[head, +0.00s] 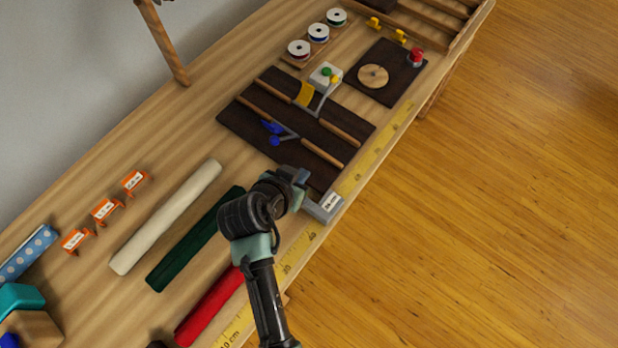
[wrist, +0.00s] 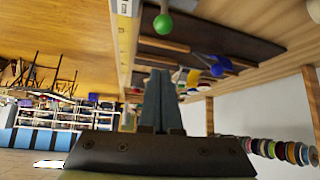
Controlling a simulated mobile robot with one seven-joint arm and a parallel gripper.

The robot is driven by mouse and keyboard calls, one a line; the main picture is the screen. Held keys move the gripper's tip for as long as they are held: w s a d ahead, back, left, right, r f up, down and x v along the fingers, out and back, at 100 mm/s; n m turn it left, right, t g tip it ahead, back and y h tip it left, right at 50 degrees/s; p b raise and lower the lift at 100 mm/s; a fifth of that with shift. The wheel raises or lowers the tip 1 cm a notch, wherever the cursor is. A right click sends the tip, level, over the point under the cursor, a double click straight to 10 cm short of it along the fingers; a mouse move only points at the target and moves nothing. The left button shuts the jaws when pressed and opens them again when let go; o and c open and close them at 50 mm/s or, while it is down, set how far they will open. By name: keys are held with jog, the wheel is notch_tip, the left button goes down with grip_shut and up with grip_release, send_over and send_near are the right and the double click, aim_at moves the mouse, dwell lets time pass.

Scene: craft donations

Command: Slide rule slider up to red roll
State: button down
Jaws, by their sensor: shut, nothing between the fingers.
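The yellow rule (head: 372,160) runs along the table's front edge; it also shows in the wrist view (wrist: 126,40). Its slider (head: 325,207), a grey block with a white label, sits on it, right of the red roll (head: 208,308). A stretch of rule lies between them, and my arm partly covers the view there. My gripper (head: 301,176) is shut and empty, just up and left of the slider in the head view; I cannot tell whether they touch.
A green roll (head: 196,240) and a cream roll (head: 165,217) lie beside the red one. A dark board with rails (head: 240,118) and levers is just behind my gripper. Orange labelled holders (head: 105,210) stand at left. The floor (head: 480,230) in front is clear.

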jog(key=shift+w+d+f+p, duration=0.15)
jog(key=shift+f+p, duration=0.2)
jog(key=shift+f, duration=0.65)
jog(key=shift+w+f+p, duration=0.2)
jog(key=shift+f+p, duration=0.2)
jog(key=shift+f, duration=0.55)
jog(key=shift+w+d+f+p, duration=0.15)
jog(key=shift+f+p, duration=0.2)
jog(key=shift+f, duration=0.65)
jog(key=shift+s+a, duration=0.1)
